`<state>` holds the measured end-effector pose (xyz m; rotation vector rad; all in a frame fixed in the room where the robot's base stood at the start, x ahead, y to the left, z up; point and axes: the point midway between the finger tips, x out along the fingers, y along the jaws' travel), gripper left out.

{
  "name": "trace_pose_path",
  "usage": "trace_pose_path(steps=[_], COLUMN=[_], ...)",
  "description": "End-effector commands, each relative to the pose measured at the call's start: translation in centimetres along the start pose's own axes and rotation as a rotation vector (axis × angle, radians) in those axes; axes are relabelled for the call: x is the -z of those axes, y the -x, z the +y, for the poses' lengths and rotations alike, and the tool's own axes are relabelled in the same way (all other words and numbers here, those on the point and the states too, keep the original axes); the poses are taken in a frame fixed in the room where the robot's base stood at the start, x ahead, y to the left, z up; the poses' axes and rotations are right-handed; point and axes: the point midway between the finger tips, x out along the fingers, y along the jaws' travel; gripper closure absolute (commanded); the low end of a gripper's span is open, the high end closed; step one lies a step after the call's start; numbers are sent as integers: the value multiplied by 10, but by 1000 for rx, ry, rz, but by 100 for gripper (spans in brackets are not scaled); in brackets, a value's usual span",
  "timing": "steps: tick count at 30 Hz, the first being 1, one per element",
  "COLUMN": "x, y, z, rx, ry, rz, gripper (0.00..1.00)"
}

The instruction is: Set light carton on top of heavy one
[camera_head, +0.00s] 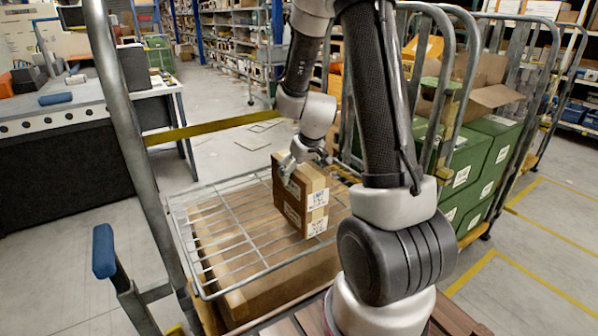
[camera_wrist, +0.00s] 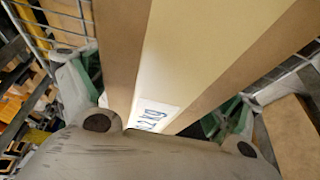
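A brown box form with pale tape (camera_head: 305,195) stands upright over the wire shelf of a cart. Labels repeat at two heights, which looks like two cartons stacked flush: the light carton (camera_head: 316,186) above, another carton (camera_head: 300,222) below. The label print is too small to read surely. My gripper (camera_head: 296,168) comes down on the upper carton, with a finger against its left face. In the wrist view the carton (camera_wrist: 175,60) fills the space between both fingers, whose green pads appear to lie against its sides. The lower carton's contact with the shelf is unclear.
The wire shelf (camera_head: 235,245) has free room left of the cartons. A large flat carton (camera_head: 290,292) lies beneath it. Cart posts (camera_head: 125,130) rise at the left. A workbench (camera_head: 70,105) is at the far left.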

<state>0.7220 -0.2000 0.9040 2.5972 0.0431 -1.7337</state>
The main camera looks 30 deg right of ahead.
Motion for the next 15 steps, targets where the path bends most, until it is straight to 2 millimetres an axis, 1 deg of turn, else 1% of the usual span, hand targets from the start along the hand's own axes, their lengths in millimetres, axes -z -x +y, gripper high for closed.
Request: trace_pose_path(steps=[11,14,15], x=[0,2,2], y=[1,8,14], z=[0,0,0], rx=[0,0,0], ry=[1,2,2], rz=[0,2,3], gripper=[0,0,0])
